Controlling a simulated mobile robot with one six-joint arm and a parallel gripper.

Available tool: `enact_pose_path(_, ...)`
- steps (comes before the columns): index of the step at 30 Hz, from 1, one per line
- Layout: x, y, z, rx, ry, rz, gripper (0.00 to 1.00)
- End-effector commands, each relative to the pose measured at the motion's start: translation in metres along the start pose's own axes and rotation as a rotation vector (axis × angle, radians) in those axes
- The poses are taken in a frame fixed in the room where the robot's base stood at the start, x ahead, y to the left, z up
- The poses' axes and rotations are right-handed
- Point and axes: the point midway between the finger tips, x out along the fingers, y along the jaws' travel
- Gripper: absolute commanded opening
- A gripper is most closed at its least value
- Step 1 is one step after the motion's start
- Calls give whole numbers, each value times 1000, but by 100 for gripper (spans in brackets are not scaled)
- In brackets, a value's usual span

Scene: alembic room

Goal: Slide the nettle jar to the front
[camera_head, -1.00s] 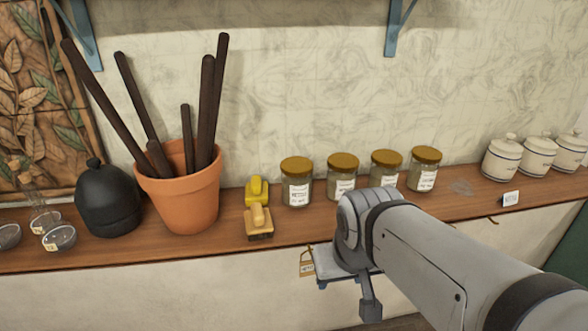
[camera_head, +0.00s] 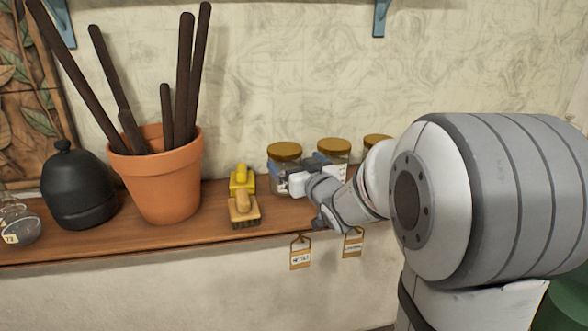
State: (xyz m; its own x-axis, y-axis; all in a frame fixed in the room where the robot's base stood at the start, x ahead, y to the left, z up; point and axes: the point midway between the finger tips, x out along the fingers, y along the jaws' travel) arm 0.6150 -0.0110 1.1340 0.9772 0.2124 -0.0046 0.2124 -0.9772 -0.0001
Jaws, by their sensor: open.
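Jars with gold lids and pale labels stand on the wooden shelf. The leftmost jar (camera_head: 284,157) stands above a hanging tag (camera_head: 300,254) that seems to read "nettle", so it looks like the nettle jar. Its lid is clear, but its lower front and label are partly hidden. My gripper (camera_head: 297,184) is open, at the lower front of this jar; I cannot tell if it touches. My arm comes in from the right and covers the lower part of the second jar (camera_head: 333,150) and most of the third (camera_head: 377,140).
Left of the jar are a yellow-handled item (camera_head: 242,180) and a tan-handled brush (camera_head: 243,210). A terracotta pot (camera_head: 160,190) with dark sticks and a black lidded vessel (camera_head: 75,190) stand further left. A second tag (camera_head: 353,243) hangs from the wooden shelf's (camera_head: 100,242) front edge.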

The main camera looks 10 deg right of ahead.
Motion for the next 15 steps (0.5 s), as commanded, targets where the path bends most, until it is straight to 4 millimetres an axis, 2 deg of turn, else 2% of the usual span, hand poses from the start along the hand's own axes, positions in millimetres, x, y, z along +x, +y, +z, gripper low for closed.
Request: enact_pose_path(15, 68, -1, -2, 0, 4, -4, 100)
